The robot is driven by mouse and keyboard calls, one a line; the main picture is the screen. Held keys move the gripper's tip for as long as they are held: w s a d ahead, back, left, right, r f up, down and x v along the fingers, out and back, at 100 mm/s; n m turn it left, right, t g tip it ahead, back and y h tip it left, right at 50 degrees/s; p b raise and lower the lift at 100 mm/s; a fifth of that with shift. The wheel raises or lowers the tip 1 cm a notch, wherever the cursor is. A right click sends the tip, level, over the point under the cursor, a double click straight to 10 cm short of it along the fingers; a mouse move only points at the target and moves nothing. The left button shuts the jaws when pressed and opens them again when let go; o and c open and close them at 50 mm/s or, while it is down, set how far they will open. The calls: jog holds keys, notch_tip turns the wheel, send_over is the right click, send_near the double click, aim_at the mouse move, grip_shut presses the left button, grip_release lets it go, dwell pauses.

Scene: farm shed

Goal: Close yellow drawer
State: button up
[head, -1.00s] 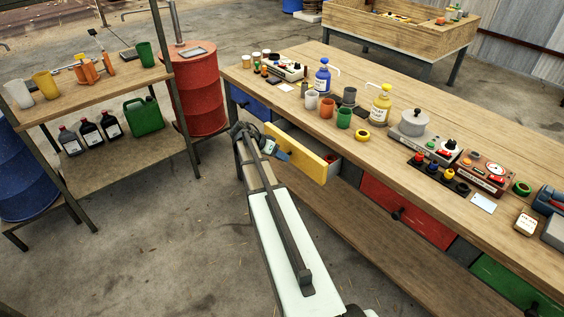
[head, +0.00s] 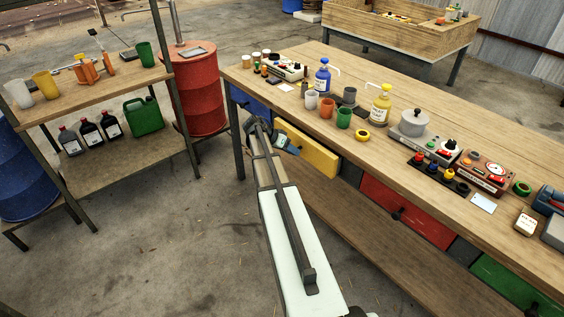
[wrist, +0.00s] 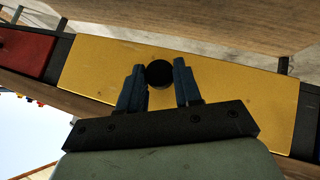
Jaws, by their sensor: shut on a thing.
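The yellow drawer (head: 310,153) is under the workbench top, between the blue drawer and the red drawer. Its front sits close to the bench face, and no open interior shows in the head view. In the wrist view the yellow front (wrist: 235,90) fills the middle, with a round black knob (wrist: 159,73) on it. My gripper (head: 284,143) is at the drawer front in the head view, which hides the knob there. In the wrist view the two fingers of my gripper (wrist: 159,84) stand on either side of the knob, shut on it.
The workbench top (head: 270,92) overhangs the drawers and carries cups, bottles and devices. A red drawer (head: 405,210) and a green drawer (head: 510,287) are to the right, a blue drawer (head: 250,102) to the left. A shelf (head: 110,95) and red barrel (head: 200,95) stand left.

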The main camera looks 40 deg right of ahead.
aim_at(299, 146)
jog(key=shift+d, duration=2.05)
jog(key=o, duration=1.6)
jog(key=v, duration=0.7)
